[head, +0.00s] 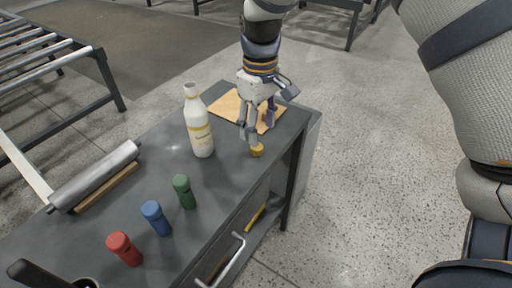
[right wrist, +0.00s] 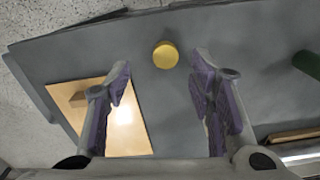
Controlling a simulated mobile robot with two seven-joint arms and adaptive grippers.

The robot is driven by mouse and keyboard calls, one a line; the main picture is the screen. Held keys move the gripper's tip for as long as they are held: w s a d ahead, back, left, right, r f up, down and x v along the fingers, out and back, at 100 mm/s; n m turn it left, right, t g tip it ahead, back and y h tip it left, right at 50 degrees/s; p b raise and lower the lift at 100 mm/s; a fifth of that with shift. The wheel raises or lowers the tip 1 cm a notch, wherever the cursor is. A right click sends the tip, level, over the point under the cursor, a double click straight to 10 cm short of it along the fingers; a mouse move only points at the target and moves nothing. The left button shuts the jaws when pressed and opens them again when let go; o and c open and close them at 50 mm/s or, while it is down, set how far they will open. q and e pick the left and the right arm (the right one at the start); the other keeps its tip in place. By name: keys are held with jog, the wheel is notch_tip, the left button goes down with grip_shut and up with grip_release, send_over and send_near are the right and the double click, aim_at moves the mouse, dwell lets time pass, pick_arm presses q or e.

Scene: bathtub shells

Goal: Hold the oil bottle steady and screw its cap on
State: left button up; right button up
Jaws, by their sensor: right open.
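The white oil bottle (head: 199,132) with a yellow-banded label stands upright on the dark table, its neck uncapped at the top. The yellow cap (head: 257,150) lies on the table to the right of the bottle, near the table's edge. My right gripper (head: 256,134) is open and empty, pointing down just above and behind the cap. In the right wrist view the cap (right wrist: 165,55) shows ahead of the gap between the two spread fingers (right wrist: 162,80), not touched by them. My left gripper is not in view.
A tan board (head: 228,106) lies under and behind my right gripper. A metal roller (head: 95,177) lies at the left edge. Table between bottle and cap is clear.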

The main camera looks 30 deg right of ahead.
aim_at(257, 149)
jog(key=f, duration=0.5)
jog(key=shift+w+a+f, duration=0.1)
jog(key=shift+a, duration=0.25)
jog(key=c, duration=0.8)
